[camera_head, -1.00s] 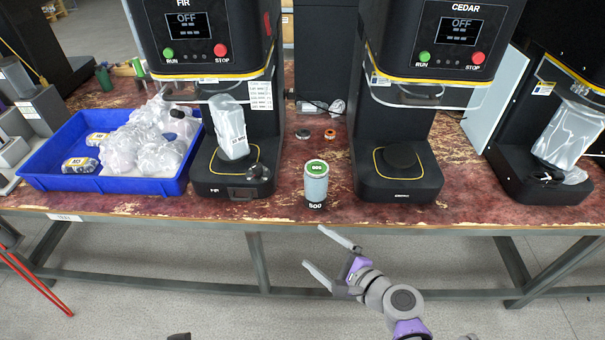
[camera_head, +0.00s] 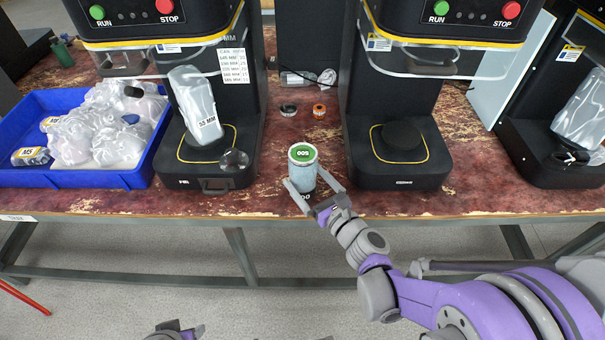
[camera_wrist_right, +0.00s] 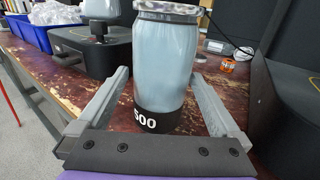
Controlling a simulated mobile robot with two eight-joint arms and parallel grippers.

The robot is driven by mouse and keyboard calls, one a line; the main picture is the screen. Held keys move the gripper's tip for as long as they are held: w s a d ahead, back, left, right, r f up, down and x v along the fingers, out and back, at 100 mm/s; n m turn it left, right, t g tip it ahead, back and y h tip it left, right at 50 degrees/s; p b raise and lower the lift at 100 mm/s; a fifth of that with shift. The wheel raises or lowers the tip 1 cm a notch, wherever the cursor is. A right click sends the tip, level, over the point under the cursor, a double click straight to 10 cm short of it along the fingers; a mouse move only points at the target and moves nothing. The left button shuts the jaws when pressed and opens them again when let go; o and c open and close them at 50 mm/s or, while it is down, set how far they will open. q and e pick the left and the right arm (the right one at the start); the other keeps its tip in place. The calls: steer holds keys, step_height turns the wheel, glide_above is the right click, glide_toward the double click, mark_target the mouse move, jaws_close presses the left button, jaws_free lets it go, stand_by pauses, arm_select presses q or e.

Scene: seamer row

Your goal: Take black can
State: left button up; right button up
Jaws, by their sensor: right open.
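A can (camera_head: 302,178) stands upright at the table's front edge, between the two middle machines. It has a pale blue-grey body, a green lid label reading 500 and a black band around its base. In the right wrist view the can (camera_wrist_right: 162,60) stands between the fingers, its black band marked 500. My right gripper (camera_head: 308,182) is open, one finger on each side of the can; a gap shows beside the fingers in the wrist view. What seems to be my left gripper (camera_head: 177,331) shows only partly at the bottom edge; its jaws cannot be made out.
A blue bin (camera_head: 85,178) of bagged items stands at the left. Black seamer machines stand left (camera_head: 207,170) and right (camera_head: 400,172) of the can; the left one holds a clear bag-like container (camera_head: 195,102). Small dark and orange rings (camera_head: 319,110) lie behind the can.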

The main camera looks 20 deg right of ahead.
steer(key=x, duration=0.5)
jaws_close()
stand_by(0.4)
